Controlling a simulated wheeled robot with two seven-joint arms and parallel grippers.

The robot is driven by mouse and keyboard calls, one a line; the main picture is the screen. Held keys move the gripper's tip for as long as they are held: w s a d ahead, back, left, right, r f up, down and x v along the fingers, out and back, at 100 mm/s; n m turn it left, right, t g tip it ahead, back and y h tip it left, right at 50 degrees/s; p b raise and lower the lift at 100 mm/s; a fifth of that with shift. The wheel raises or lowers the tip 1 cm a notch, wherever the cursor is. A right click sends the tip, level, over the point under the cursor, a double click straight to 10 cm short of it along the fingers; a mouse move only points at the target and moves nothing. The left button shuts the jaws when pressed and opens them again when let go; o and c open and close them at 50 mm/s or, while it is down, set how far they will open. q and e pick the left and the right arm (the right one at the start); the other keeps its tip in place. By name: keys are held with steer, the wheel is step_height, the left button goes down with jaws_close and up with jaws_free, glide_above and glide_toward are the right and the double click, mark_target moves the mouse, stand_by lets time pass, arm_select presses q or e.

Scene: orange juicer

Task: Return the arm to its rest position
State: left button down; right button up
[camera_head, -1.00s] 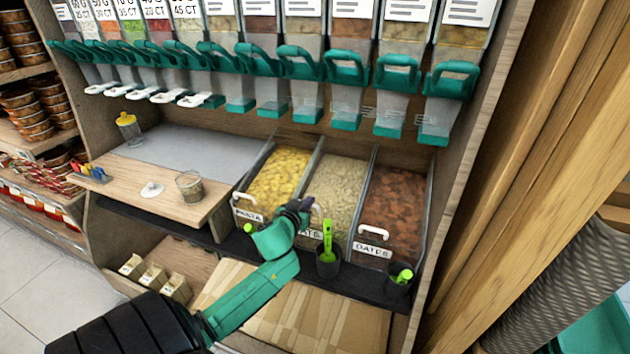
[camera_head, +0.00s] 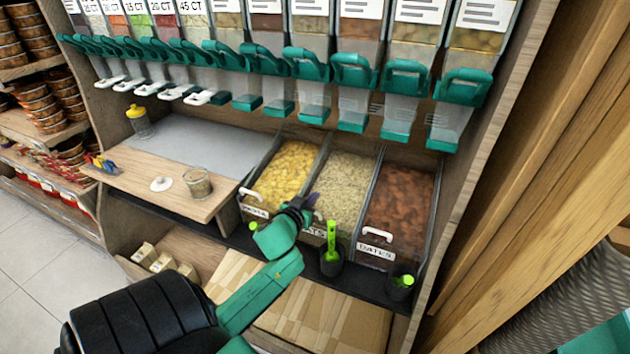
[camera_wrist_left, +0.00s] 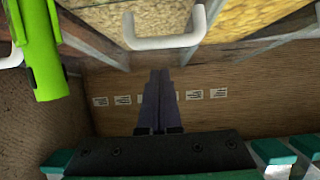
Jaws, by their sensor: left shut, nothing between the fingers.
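My left arm comes in from the bottom left of the head view, over the lower front of the dispenser shelf. My left gripper (camera_head: 304,203) is in front of the bins, near the label of the middle bin (camera_head: 345,185). In the left wrist view the two dark fingers of this gripper (camera_wrist_left: 160,75) lie together, shut with nothing between them. A white bin handle (camera_wrist_left: 165,40) lies just beyond the fingertips in that view. My right gripper is not in view.
A bin of yellow pasta (camera_head: 285,175) and a bin of dates (camera_head: 400,205) flank the middle bin. Green scoops (camera_head: 331,240) stand in dark cups on the ledge. A glass jar (camera_head: 197,183) and a yellow-capped bottle (camera_head: 139,121) stand on the left counter. A wooden post rises at right.

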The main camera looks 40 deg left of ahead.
arm_select(q)
steer(key=v, duration=0.9)
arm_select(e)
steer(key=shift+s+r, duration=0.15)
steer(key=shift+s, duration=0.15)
arm_select(q)
steer(key=s+d+f+m+g+h+p, duration=0.1)
steer(key=s+d+f+g, duration=0.15)
steer(key=f, duration=0.65)
steer(key=s+d+f+m+g+h+p, duration=0.1)
steer(key=s+f+g+p, duration=0.15)
steer(key=f, duration=0.55)
steer(key=s+d+f+g+h+p, duration=0.1)
steer(key=s+d+f, duration=0.15)
steer(key=f, duration=0.65)
steer(key=s+d+f+m+g+p, duration=0.1)
steer(key=s+d+f+m+g, duration=0.1)
steer(key=s+f, duration=0.5)
steer(key=s+d+f+m+g+h+p, duration=0.1)
steer(key=s+d+f+g, duration=0.3)
steer(key=s, duration=1.1)
step_height(320, 180, down, 4)
steer(key=shift+s+d+r+m+g+h, duration=0.2)
steer(key=shift+s+r+m+g+h, duration=0.15)
steer(key=shift+m, duration=0.35)
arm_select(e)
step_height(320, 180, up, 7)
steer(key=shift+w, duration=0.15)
